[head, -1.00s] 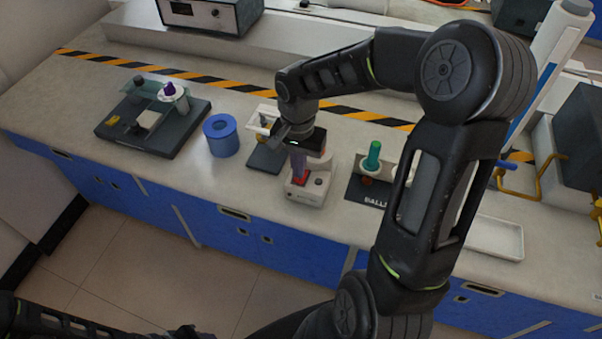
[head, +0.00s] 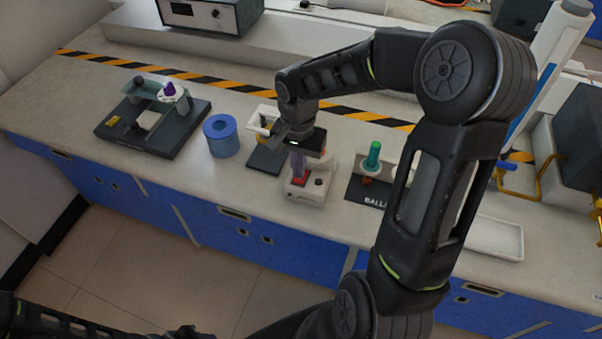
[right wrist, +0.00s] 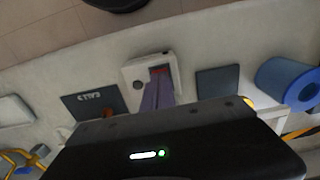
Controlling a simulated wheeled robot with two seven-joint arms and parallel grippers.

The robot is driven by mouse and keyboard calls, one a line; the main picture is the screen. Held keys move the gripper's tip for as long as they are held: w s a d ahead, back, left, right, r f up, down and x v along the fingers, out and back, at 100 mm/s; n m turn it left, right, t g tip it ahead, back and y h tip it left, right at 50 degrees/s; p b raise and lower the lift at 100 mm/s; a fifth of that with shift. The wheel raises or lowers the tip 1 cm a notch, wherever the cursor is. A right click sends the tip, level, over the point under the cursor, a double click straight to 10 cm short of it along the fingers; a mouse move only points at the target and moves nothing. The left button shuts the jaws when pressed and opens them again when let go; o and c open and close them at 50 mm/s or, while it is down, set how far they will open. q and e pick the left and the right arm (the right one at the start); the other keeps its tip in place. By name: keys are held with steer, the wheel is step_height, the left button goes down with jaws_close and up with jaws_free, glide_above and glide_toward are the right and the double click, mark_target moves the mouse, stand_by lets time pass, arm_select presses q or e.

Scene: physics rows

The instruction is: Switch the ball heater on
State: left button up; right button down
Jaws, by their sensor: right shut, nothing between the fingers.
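A small white box (head: 306,190) with a red rocker switch (head: 299,181) on it stands near the bench's front edge. It looks like the ball heater. My right gripper (head: 298,172) is shut and empty, pointing down with its purplish fingertips at or just above the red switch. In the right wrist view, the shut fingers (right wrist: 158,94) reach over the white box (right wrist: 133,73), and a strip of the red switch (right wrist: 159,70) shows beyond the tips. I cannot tell whether they touch or which way the switch is tilted. Part of my left arm shows at the lower left; its jaws cannot be made out.
A blue cylinder (head: 222,139) and a dark plate (head: 266,158) stand left of the box. A dark platform (head: 183,142) is farther left; a white tray (head: 497,240) lies right.

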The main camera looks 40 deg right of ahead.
steer(key=shift+f+b, duration=0.85)
steer(key=shift+f, duration=0.05)
stand_by(0.8)
steer(key=shift+r, duration=0.15)
steer(key=shift+r+p, duration=2.3)
steer(key=shift+r, duration=1.1)
